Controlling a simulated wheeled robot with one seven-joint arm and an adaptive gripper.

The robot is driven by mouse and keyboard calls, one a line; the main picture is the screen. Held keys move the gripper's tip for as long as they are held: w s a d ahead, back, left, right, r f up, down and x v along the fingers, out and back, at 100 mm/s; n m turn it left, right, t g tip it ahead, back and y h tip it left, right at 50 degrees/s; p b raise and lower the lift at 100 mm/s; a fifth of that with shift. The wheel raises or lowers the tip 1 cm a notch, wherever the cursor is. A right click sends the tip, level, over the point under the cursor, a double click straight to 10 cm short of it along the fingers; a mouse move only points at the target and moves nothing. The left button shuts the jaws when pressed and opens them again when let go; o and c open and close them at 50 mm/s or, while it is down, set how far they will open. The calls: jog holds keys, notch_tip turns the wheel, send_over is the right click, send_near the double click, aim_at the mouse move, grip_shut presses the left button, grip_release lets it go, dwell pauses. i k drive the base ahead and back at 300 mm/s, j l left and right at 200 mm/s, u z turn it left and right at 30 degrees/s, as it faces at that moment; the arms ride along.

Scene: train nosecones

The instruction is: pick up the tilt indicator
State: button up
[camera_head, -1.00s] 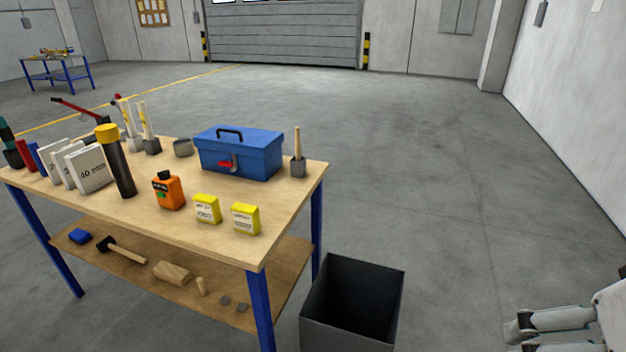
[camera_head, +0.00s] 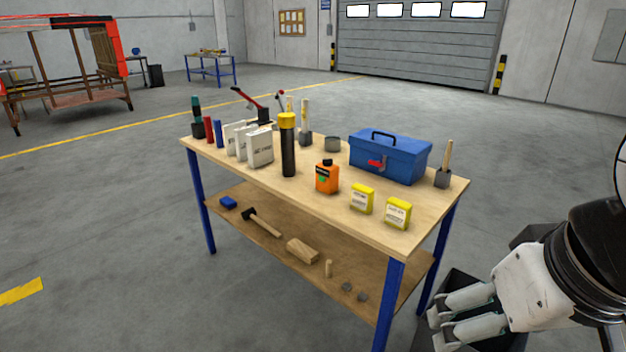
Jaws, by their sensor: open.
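I cannot tell for sure which item is the tilt indicator. Two small yellow boxes with white labels, a left one (camera_head: 362,199) and a right one (camera_head: 398,213), stand upright near the front right edge of the workbench (camera_head: 330,218). Their print is too small to read. My gripper (camera_head: 436,330) is at the lower right, in front of the bench's right end and over a dark bin. Its fingers are apart with nothing visible between them, and it touches nothing on the bench.
On the bench stand an orange bottle (camera_head: 327,177), a black cylinder with yellow cap (camera_head: 288,145), white boxes (camera_head: 260,149), a blue toolbox (camera_head: 390,157) and a wooden-handled tool (camera_head: 445,165). The lower shelf (camera_head: 275,232) holds a hammer and blocks. The dark bin (camera_head: 462,284) is partly hidden.

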aim_at(361, 197)
jog(key=i+l+u, duration=0.25)
jog(key=u, duration=0.2)
jog(key=i+l+u, duration=0.2)
jog(key=l+u, duration=0.25)
jog(key=i+l+u, duration=0.15)
jog(key=l+u, duration=0.15)
jog(key=u, duration=0.2)
